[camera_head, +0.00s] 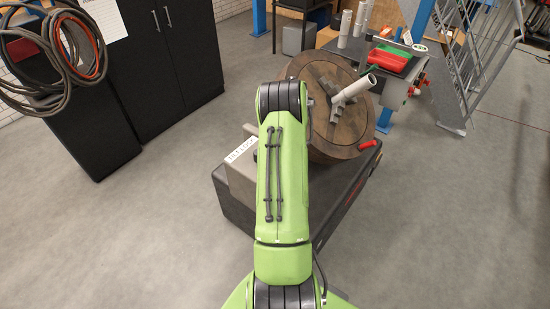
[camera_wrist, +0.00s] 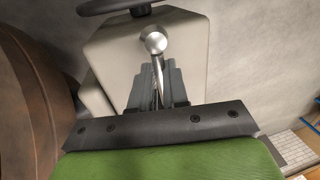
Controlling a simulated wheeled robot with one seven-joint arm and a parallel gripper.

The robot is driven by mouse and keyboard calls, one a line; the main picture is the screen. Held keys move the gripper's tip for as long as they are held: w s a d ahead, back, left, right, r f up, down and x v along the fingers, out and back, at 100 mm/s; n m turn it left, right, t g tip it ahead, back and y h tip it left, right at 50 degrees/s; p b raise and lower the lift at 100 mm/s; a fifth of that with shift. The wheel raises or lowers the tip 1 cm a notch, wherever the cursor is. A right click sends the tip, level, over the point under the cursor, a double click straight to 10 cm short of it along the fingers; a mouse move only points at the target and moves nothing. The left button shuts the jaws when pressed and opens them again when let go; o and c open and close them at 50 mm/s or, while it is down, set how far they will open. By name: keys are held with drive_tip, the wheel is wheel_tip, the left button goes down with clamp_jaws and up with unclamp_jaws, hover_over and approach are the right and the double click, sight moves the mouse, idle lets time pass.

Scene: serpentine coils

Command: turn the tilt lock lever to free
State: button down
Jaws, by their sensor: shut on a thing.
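My green arm hides the lever and my gripper there.
A large round brown disc (camera_head: 345,130) with a grey pipe piece (camera_head: 352,90) stands right of the housing on a black base (camera_head: 345,200). A red handle (camera_head: 368,145) sticks out at its lower right. A black handwheel (camera_wrist: 118,5) tops the housing.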

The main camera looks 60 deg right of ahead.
drive_tip(key=c, duration=1.1)
unclamp_jaws()
drive_tip(key=d+r+p, duration=0.1)
drive_tip(key=r, duration=0.4)
drive_tip(key=d+r+p, duration=0.1)
drive_tip(key=r, duration=0.4)
drive_tip(key=d+r+p, duration=0.1)
drive_tip(key=r, duration=0.4)
drive_tip(key=shift+s+d+r, duration=0.1)
drive_tip(key=shift+s+r, duration=0.05)
drive_tip(key=shift+r, duration=0.1)
